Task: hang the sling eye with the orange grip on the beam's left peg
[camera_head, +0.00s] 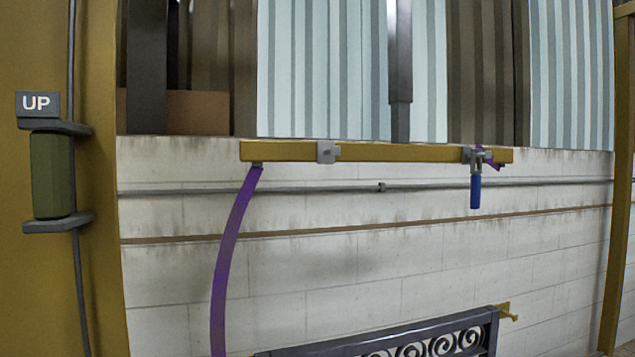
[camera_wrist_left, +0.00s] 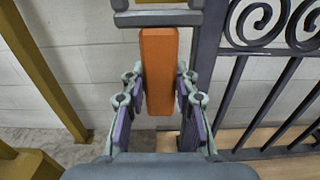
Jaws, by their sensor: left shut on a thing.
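The orange grip (camera_wrist_left: 158,70) stands upright in the left wrist view, between the two fingers of my left gripper (camera_wrist_left: 160,88), which is shut on it. A grey fitting (camera_wrist_left: 158,17) sits at its top and is cut off by the picture edge. In the head view the yellow beam (camera_head: 400,152) hangs level. Its left peg (camera_head: 326,152) is a bare grey bracket. A purple sling (camera_head: 231,240) runs from the beam's left end down out of the picture. A blue grip (camera_head: 475,191) hangs at the right peg (camera_head: 473,156). My right gripper is in neither view.
A dark scroll gate (camera_head: 420,343) stands low in front of the block wall (camera_head: 350,260); its bars (camera_wrist_left: 240,85) are close right of my left gripper. Yellow posts stand either side. An olive roller (camera_head: 52,174) under an UP sign (camera_head: 37,103) is at left.

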